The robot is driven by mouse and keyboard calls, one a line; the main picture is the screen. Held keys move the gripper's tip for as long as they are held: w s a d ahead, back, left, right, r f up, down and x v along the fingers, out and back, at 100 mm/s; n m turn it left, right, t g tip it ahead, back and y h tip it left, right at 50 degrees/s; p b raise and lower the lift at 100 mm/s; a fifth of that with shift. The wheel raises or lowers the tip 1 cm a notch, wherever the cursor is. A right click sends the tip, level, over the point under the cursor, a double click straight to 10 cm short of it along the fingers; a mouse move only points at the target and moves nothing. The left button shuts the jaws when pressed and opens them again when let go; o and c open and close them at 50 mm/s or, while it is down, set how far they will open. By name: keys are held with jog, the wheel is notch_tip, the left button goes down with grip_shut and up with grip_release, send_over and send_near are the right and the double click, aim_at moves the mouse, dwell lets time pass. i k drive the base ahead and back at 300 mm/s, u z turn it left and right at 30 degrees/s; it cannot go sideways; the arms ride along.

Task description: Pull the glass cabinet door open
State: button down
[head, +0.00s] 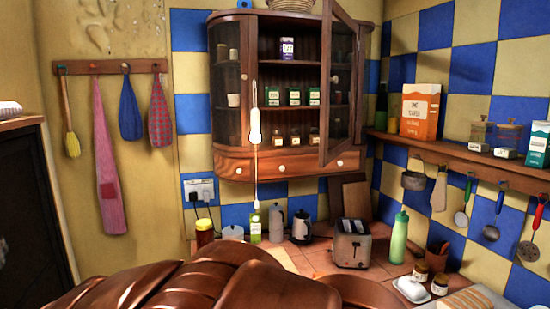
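The wooden wall cabinet (287,167) hangs on the tiled wall in the head view. Its glass door (343,78) is hinged at the right and stands swung out towards me. A pale knob (334,79) sits near the door's free edge. The cabinet's middle opening is uncovered, with tins and jars on its shelves. A curved glass pane (225,85) closes the left side. My gripper does not show in this view, so its place relative to the door cannot be seen.
A large glossy brown ribbed shape (170,285) fills the bottom foreground. A thin pale hanging stick (254,128) shows before the cabinet's left part. A shelf (460,155) runs along the right wall.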

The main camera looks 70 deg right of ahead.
aim_at(330, 8)
jog(key=i, duration=0.95)
jog(key=z, duration=1.9)
